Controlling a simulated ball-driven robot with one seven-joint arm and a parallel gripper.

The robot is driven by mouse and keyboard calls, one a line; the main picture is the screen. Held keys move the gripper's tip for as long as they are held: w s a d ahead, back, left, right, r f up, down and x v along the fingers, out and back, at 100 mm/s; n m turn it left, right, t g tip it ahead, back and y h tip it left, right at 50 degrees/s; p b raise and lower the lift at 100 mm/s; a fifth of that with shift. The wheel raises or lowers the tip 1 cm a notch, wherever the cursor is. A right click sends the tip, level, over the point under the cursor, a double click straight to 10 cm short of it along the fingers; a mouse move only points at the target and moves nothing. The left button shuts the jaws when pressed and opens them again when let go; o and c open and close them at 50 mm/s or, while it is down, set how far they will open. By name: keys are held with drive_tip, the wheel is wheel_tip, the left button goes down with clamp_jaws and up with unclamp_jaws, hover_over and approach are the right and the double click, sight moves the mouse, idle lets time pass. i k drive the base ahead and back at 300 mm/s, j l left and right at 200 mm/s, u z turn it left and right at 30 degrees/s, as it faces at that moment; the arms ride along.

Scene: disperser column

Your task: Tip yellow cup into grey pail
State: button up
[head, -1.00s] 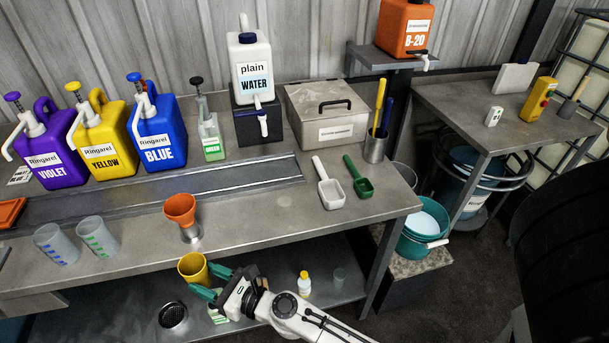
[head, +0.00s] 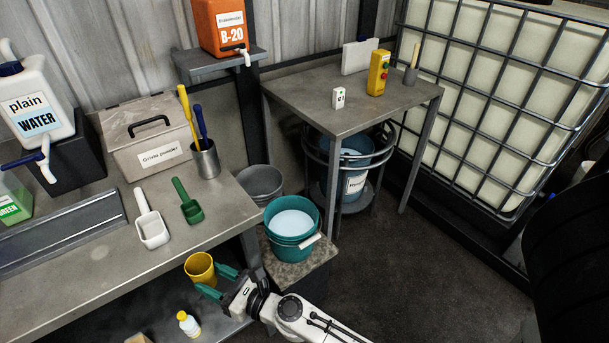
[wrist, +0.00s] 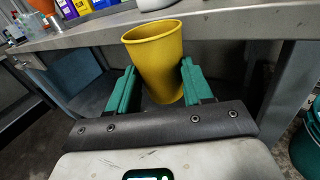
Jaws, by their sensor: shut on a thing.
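The yellow cup (head: 199,270) is held upright, or nearly so, between the green fingers of my gripper (head: 215,280), in front of the bench's front edge. In the wrist view the cup (wrist: 152,58) sits between both fingers (wrist: 157,85), leaning slightly. Whether it holds anything cannot be seen. The grey pail (head: 261,178) stands beyond the right end of the bench, behind a teal bucket, which hides part of it. My gripper is in front and to the left of the pail, well apart from it.
The teal bucket (head: 292,222) with pale liquid and a white handle stands on a speckled block (head: 298,268), between my gripper and the grey pail. The bench corner (head: 252,215) is close by. A second table (head: 335,97) stands at the right. Dark floor (head: 400,250) is open there.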

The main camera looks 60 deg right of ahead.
sight(264, 184)
drive_tip(key=k+l+z, duration=0.25)
drive_tip(key=z, duration=0.25)
drive_tip(key=i+z, duration=0.45)
drive_tip(key=i, duration=0.5)
